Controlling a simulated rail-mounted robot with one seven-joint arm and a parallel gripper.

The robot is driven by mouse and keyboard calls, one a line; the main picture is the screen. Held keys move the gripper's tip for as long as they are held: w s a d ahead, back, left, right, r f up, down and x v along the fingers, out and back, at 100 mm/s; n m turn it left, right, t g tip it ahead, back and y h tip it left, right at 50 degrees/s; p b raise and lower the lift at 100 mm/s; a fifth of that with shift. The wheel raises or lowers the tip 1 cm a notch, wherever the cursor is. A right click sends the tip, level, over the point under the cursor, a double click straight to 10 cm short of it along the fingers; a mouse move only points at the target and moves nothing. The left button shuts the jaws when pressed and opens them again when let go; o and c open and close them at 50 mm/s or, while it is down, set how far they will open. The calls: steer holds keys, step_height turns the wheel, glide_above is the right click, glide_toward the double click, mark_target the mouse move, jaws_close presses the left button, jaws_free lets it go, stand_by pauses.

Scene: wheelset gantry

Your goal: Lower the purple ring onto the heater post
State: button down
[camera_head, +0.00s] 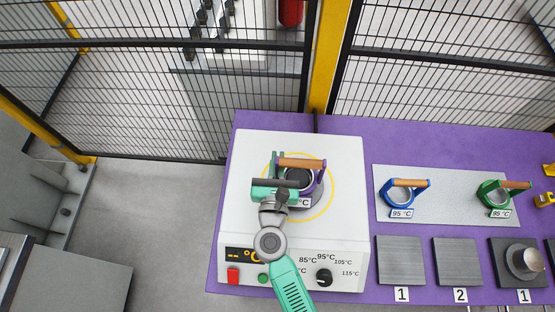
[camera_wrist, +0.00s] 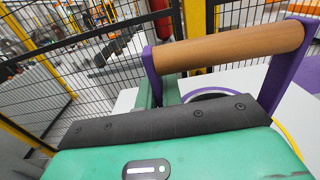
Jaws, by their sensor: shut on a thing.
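The purple ring (camera_head: 320,193) has a wooden handle (camera_head: 301,163) on a purple bracket and a temperature tag, partly covered. My gripper (camera_head: 278,172) is shut on the ring's handle, from its left side. In the wrist view, the handle (camera_wrist: 230,48) spans the upper right, and part of the ring's rim (camera_wrist: 205,94) shows below it. The dark heater post (camera_head: 298,178) shows inside the ring, within a yellow circle on the white heater (camera_head: 242,150). I cannot tell how high the ring is on or above the post.
A blue ring (camera_head: 384,201) and a green ring (camera_head: 483,198) stand on a grey plate (camera_head: 450,210) at right. Numbered grey blocks (camera_head: 400,258) lie in front of it. The heater's front has buttons and a knob (camera_head: 324,278). A mesh fence (camera_head: 130,100) stands behind the purple table.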

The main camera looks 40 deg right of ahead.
steer(key=shift+f+b, duration=1.35)
steer(key=shift+f, duration=0.1)
steer(key=c, duration=1.5)
jaws_free()
steer(key=v, duration=0.8)
steer(key=shift+d+r, duration=0.1)
